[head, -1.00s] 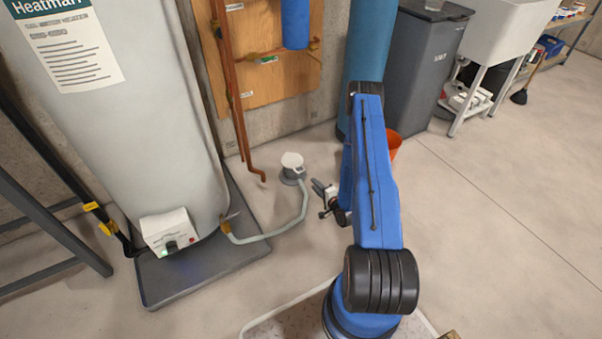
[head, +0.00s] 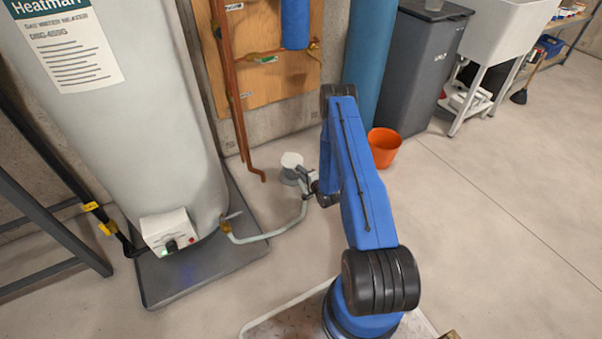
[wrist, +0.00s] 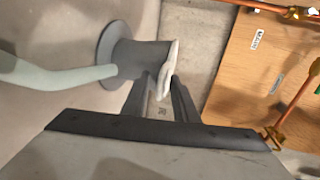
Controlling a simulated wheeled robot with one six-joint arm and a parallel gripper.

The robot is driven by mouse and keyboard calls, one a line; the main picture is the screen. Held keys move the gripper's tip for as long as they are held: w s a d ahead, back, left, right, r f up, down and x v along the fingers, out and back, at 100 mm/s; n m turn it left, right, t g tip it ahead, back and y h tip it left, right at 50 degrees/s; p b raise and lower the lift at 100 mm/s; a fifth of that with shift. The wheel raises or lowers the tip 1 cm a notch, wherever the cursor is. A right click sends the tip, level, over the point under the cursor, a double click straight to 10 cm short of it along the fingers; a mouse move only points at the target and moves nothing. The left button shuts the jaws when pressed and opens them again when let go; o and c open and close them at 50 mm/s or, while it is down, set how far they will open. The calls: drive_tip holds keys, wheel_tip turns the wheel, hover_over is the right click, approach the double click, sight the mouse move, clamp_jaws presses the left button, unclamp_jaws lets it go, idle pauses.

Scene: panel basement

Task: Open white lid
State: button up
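The white lid (head: 291,160) sits on top of a short grey floor pipe (head: 289,176), near the water heater. In the wrist view the lid (wrist: 171,66) is seen nearly edge-on at the end of the grey pipe (wrist: 140,58). My gripper (head: 303,178) is right beside the lid, on its right. In the wrist view my gripper (wrist: 163,80) has its two fingers apart, with the near edge of the lid appearing between the tips. I cannot tell whether either finger touches it. The lid looks seated on the pipe.
A pale hose (head: 290,222) runs from the heater (head: 130,120) to the floor pipe. Copper pipes (head: 240,130) on a wooden board (head: 268,70) stand behind. An orange bucket (head: 384,148) is right of my arm.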

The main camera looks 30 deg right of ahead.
drive_tip(key=shift+w, duration=0.1)
clamp_jaws()
idle(1.4)
